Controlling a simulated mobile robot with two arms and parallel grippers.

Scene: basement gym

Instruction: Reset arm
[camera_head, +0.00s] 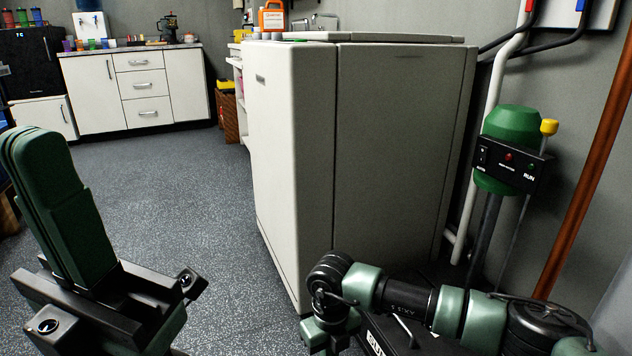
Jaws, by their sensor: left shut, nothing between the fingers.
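My left gripper (36,150) stands at the lower left, with its dark green fingers pressed together and pointing up. It is shut and empty, in front of the grey floor and touching nothing that I can see. My right arm comes in from the lower right and reaches to the bottom middle, close in front of the white cabinet unit (290,160). It bends downward there, and its gripper is out of the frame.
A green-topped machine with a control box (512,165) and a brown pole (590,170) stand at the right. A counter with drawers (140,85) and a black fridge (30,62) are at the back left. The speckled floor (180,190) between is clear.

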